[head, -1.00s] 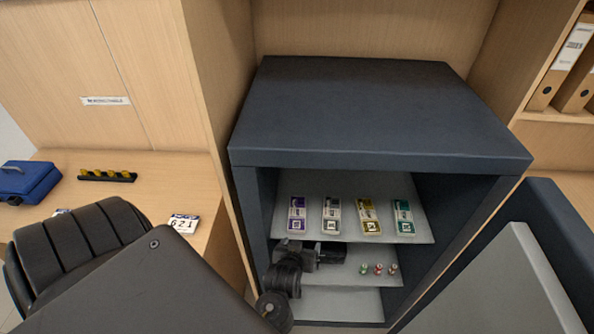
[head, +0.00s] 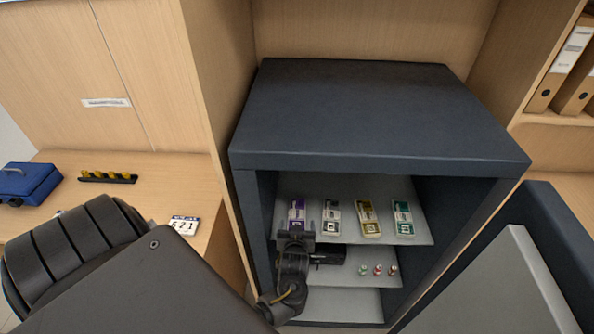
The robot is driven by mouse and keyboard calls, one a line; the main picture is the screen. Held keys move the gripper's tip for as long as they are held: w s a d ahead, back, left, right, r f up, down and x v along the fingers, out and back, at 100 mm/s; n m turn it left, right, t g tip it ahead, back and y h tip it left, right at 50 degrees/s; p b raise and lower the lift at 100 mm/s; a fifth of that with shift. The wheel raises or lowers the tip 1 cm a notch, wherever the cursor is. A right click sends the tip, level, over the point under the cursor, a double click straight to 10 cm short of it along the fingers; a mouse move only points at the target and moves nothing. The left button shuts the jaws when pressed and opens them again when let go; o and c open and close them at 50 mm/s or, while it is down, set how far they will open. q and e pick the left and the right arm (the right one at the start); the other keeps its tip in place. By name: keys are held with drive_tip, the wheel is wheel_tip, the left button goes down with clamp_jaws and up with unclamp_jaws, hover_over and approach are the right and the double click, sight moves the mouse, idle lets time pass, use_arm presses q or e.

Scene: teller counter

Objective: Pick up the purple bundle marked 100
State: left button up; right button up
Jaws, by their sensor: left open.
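The purple bundle (head: 297,211) lies at the left end of a row on the upper shelf (head: 345,186) of the dark safe. Its front part is hidden by my left gripper (head: 296,237). My left gripper is open at the front edge of that shelf, just in front of the bundle. I cannot tell whether its fingers touch the bundle. The mark on the bundle is too small to read. My right gripper is not in view.
A grey bundle (head: 331,217), a yellow bundle (head: 368,218) and a green bundle (head: 403,218) lie to the right in the same row. Small coin rolls (head: 378,270) and a dark object (head: 328,257) are on the shelf below. The open safe door (head: 490,285) stands at right.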

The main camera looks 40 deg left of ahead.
sight(297, 217)
use_arm(q)
drive_tip(key=shift+w+a+p, duration=0.35)
drive_tip(key=shift+p, duration=0.05)
drive_tip(key=p+x, duration=0.1)
drive_tip(key=x, duration=0.3)
drive_tip(key=shift+f, duration=0.25)
drive_tip(key=c, duration=1.1)
